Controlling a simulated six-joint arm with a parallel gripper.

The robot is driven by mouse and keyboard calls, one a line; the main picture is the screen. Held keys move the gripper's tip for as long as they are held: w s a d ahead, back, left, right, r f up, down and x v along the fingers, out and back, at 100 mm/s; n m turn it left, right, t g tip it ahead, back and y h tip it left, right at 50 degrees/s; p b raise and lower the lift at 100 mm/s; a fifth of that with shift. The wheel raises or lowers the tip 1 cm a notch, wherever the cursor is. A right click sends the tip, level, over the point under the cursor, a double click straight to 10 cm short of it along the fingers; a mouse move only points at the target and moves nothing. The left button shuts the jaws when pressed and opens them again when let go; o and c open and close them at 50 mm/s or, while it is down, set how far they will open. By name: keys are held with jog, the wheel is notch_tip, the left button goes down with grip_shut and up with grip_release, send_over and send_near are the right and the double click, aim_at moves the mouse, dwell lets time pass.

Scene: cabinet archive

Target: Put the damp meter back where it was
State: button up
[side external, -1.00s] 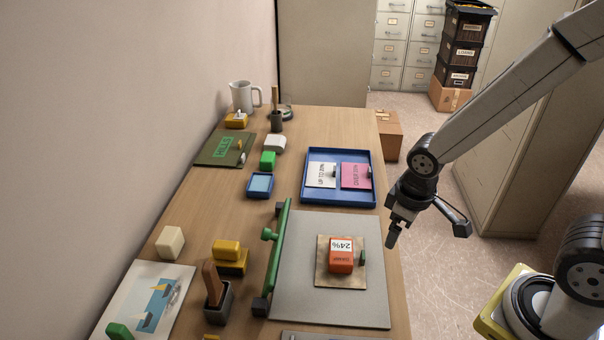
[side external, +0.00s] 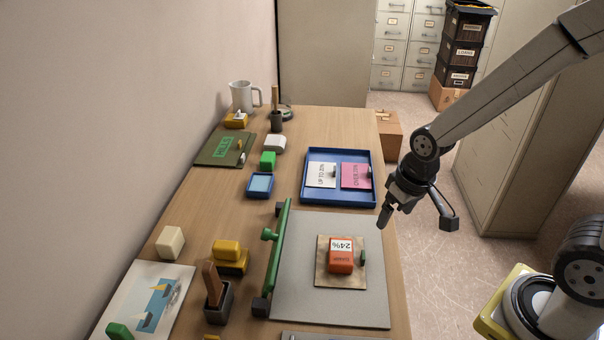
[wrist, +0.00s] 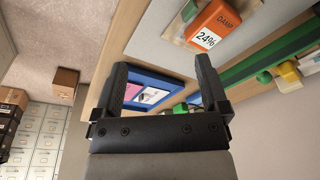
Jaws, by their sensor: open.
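The damp meter (side external: 341,261) is an orange block with a white face reading 24%. It lies on a tan square sheet on the grey board (side external: 300,295). It also shows in the wrist view (wrist: 214,27), at the upper right beyond the fingers. My gripper (side external: 384,218) is open and empty, in the air above the table's right edge, behind and to the right of the meter and apart from it. In the wrist view my two fingers (wrist: 160,90) are spread with nothing between them.
A blue tray (side external: 339,203) holds a white card and a pink card. A green bar (side external: 279,250) runs along the board's left edge. A small blue-topped box (side external: 260,185), a green block (side external: 267,160) and a yellow block (side external: 228,256) stand left. Bare table lies between them.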

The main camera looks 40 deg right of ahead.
aim_at(341, 251)
jog(key=w+a+f+m+g+y, duration=0.1)
jog(key=w+m, duration=0.1)
jog(key=w+a+f+m+g, duration=0.1)
jog(key=w+a+m+g, duration=0.1)
jog(key=w, duration=0.1)
jog(key=w+a+f+m+g+y, duration=0.1)
jog(key=w+a+m, duration=0.1)
jog(key=m, duration=0.1)
jog(key=shift+w+a+f+g+y, duration=0.15)
jog(key=shift+w+f+g+y, duration=0.15)
jog(key=shift+w+g, duration=0.1)
jog(key=shift+w+a+f+m+g, duration=0.2)
jog(key=shift+w+a+m+g, duration=0.1)
jog(key=shift+a+m, duration=0.1)
jog(key=shift+x, duration=3.9)
grip_shut()
jog(key=shift+r, duration=0.1)
